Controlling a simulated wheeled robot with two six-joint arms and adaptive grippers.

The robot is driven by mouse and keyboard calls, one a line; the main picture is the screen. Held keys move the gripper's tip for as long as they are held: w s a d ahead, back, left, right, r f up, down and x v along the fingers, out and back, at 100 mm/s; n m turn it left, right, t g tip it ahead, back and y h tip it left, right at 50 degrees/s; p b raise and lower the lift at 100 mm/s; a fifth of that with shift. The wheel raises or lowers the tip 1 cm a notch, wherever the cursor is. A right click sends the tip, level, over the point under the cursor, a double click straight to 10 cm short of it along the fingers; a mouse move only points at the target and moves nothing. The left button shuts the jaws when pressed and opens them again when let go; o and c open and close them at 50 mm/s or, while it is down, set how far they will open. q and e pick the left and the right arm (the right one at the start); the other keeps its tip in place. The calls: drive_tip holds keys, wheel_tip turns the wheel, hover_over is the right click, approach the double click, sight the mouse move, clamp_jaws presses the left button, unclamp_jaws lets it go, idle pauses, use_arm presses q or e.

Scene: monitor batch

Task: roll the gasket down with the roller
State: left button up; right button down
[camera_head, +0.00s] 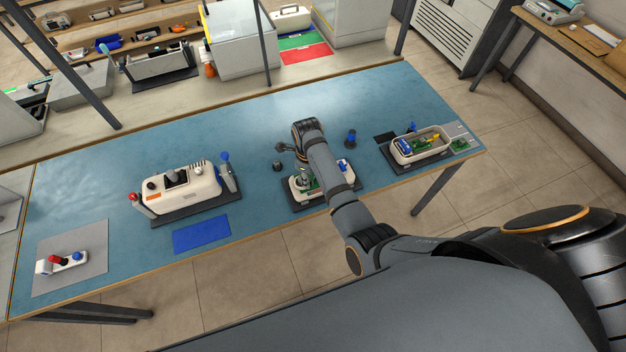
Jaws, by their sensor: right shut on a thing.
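My right arm reaches over the blue table (110,175) to its middle. My right gripper (300,166) is above the left part of a white housing (323,192) on a dark mat, partly hidden by my own arm. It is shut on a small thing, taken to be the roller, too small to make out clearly. Green parts show inside the housing. I cannot make out the gasket or whether the held thing touches it. My left gripper is not in view.
A white device with clamps (180,188) stands left, near a blue pad (202,234) and a grey mat (95,258) with a button box (62,262). A blue-topped tool (350,138) stands right of my arm. An open housing (420,147) lies farther right.

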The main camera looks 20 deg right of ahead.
drive_tip(key=c, duration=1.7)
unclamp_jaws()
clamp_jaws()
drive_tip(key=shift+f+b, duration=1.9)
drive_tip(key=shift+f, duration=1.05)
